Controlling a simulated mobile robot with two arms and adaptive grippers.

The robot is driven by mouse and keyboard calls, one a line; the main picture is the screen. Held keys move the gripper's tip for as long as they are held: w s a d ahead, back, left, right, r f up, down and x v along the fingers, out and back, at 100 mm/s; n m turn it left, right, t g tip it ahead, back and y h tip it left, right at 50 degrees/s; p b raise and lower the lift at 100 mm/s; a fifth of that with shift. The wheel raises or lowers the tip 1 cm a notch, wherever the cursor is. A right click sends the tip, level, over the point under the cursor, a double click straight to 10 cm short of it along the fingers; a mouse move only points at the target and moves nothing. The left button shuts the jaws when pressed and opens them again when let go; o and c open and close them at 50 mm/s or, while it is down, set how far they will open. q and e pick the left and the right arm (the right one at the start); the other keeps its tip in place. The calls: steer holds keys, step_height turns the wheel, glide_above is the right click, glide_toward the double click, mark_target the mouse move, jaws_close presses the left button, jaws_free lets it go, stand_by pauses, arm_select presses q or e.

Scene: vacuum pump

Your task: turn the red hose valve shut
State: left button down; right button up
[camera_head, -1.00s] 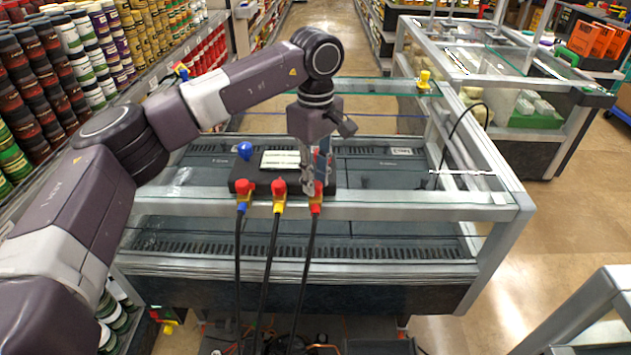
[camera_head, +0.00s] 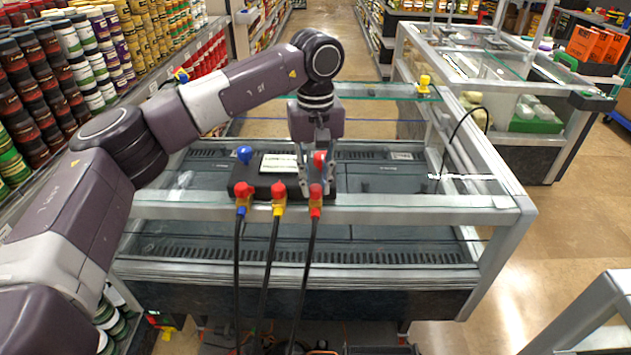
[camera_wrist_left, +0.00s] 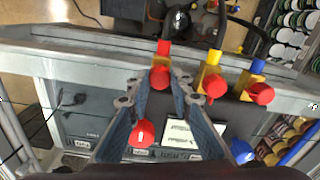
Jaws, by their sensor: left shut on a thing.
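A black pump box (camera_head: 285,180) with a white label sits on the glass-topped case. Three hose valves with red handles line its front edge. The red hose valve (camera_head: 316,190), with a red hose coupling, is the rightmost; in the wrist view it is the leftmost (camera_wrist_left: 160,77). My left gripper (camera_head: 315,183) points down over it. In the wrist view the left gripper's fingertips (camera_wrist_left: 159,82) lie on both sides of its red handle, shut on it. The handle's exact angle is hard to tell.
The yellow-coupled valve (camera_head: 278,190) stands close left of the gripper, then the blue-coupled one (camera_head: 243,190). A blue knob (camera_head: 245,153) rises at the box's back left. Black hoses (camera_head: 270,255) hang down in front. The glass right of the box is clear.

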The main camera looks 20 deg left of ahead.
mark_target(316, 187)
arm_select(q)
steer(key=shift+r, duration=0.1)
stand_by(0.3)
steer(key=c, duration=1.7)
jaws_free()
step_height(316, 187, up, 12)
